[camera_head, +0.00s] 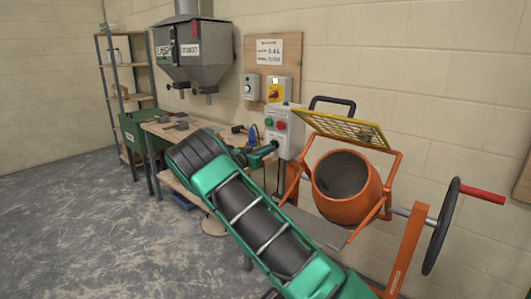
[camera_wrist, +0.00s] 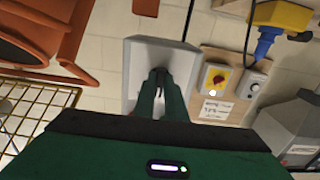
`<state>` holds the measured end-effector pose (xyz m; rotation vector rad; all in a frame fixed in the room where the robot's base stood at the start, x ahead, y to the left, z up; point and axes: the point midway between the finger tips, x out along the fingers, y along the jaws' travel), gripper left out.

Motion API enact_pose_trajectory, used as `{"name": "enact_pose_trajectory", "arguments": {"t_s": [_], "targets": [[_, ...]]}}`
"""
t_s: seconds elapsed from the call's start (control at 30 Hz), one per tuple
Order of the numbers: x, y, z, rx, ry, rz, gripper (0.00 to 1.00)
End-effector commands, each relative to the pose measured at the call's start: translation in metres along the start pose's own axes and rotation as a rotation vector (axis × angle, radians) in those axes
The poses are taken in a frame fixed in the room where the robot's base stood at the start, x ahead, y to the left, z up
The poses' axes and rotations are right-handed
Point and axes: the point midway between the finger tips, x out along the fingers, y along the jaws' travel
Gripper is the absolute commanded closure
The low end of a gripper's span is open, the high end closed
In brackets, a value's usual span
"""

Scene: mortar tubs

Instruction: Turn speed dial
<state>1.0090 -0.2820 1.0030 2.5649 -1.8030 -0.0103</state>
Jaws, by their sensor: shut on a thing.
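The grey control box (camera_head: 287,133) stands beside the mixer, with a green and a red button on its upper face. In the wrist view the box (camera_wrist: 137,60) is straight ahead. My gripper (camera_head: 275,147) reaches to the lower part of its face. The dark green fingers (camera_wrist: 160,80) are shut on a small dark knob (camera_wrist: 160,72), which I take as the speed dial. The fingers hide most of it, so its setting cannot be read.
The orange mixer (camera_head: 347,187) with its yellow grid guard (camera_head: 345,127) stands close right of the box. A wall board (camera_head: 262,54) carries a grey dial box (camera_head: 251,87) and a yellow-red switch (camera_head: 279,90). A bench (camera_head: 172,131) with tools is at left.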

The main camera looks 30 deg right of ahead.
Motion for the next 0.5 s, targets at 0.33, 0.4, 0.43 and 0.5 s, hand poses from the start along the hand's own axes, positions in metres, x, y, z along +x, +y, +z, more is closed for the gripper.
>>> {"name": "enact_pose_trajectory", "arguments": {"t_s": [0.33,0.4,0.43,0.5], "targets": [[-0.0016,-0.0027,-0.0032,-0.309,0.005,-0.009,1.00],[-0.0015,-0.0025,-0.0036,-0.364,0.006,-0.009,1.00],[-0.0014,-0.0025,-0.0038,-0.385,0.007,-0.009,1.00],[-0.0015,-0.0025,-0.0039,-0.434,0.007,-0.010,1.00]]}}
